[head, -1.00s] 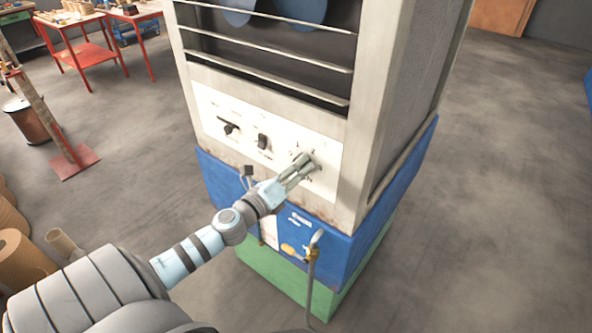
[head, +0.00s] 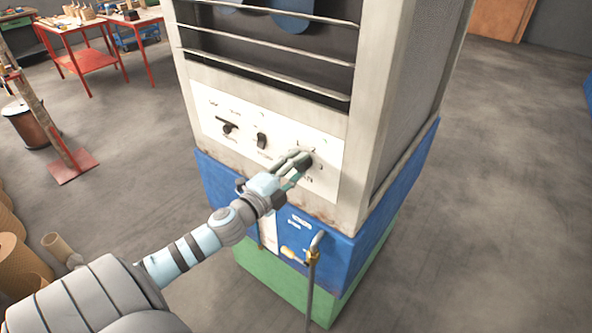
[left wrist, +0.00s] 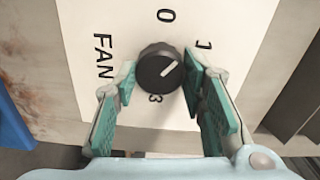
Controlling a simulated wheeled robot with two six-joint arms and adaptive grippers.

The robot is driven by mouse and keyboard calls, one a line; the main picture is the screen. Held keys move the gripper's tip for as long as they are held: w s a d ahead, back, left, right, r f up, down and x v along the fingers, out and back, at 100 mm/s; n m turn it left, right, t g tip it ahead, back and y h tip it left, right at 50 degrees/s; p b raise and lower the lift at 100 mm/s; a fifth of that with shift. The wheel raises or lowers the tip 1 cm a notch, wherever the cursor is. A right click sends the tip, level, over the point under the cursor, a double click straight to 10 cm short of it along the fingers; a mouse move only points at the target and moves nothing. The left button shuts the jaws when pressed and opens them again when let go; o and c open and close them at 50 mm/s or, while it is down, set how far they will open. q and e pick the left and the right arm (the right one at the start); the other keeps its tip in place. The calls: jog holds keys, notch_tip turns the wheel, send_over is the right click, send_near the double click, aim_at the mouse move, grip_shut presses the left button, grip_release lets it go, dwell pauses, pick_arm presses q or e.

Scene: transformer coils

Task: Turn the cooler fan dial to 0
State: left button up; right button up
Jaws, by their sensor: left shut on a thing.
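The fan dial (left wrist: 158,70) is a round black knob on a white panel, marked FAN, with 0, 1 and 3 legible around it. Its white pointer line slants up and right, roughly toward the 1. My left gripper (left wrist: 160,82) is shut on the dial, one green-padded finger on each side. In the head view the left gripper (head: 299,161) reaches the right part of the cooler's white panel (head: 222,108), and its fingers partly cover the dial. My right gripper is not in view.
A lever switch (head: 229,128) and a black switch (head: 262,141) sit left on the same panel. Below are a blue base (head: 395,180) and a pipe with a yellow-handled valve (head: 312,255). Open floor lies to the right.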

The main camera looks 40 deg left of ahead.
pick_arm(q)
jog(key=n, duration=0.3)
jog(key=shift+n+b, duration=0.3)
jog(key=shift+b, duration=0.05)
jog(key=shift+n, duration=2)
jog(key=o, duration=1.2)
jog(key=shift+c, duration=0.2)
jog(key=s, duration=1.2)
jog(key=shift+d, duration=0.15)
